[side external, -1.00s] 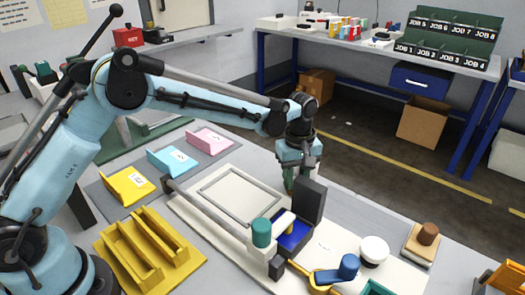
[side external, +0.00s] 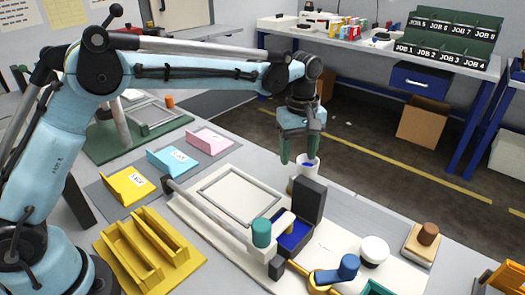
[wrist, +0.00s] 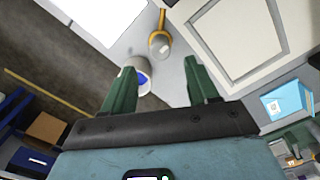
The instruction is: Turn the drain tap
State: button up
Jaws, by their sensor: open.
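The cup stands behind a dark upright block (side external: 309,202). In the wrist view the cup (wrist: 146,80) lies near my left fingertip, and nothing is held between the fingers (wrist: 160,82). A yellow piece with a rounded grey end (wrist: 159,43) lies just beyond the cup; I cannot tell whether it is the drain tap.
The plotter's pale board (side external: 200,222) carries a frame and a teal-topped cylinder (side external: 262,232). A white round knob (side external: 374,249) and a brown stamp (side external: 428,234) stand to the right. Yellow, blue and pink holders line the left. The bench edge lies behind my gripper.

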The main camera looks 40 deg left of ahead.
aim_at(293, 177)
jog(key=shift+r, duration=2)
jog(key=s+a+r+m+t, duration=0.3)
jog(key=s+a+r+m, duration=0.3)
jog(key=s, duration=0.4)
jog(key=s+a+f+m+t, duration=0.4)
jog(key=s+a+f+m, duration=0.1)
jog(key=s, duration=0.6)
jog(key=shift+a+f, duration=0.55)
jog(key=shift+f, duration=0.05)
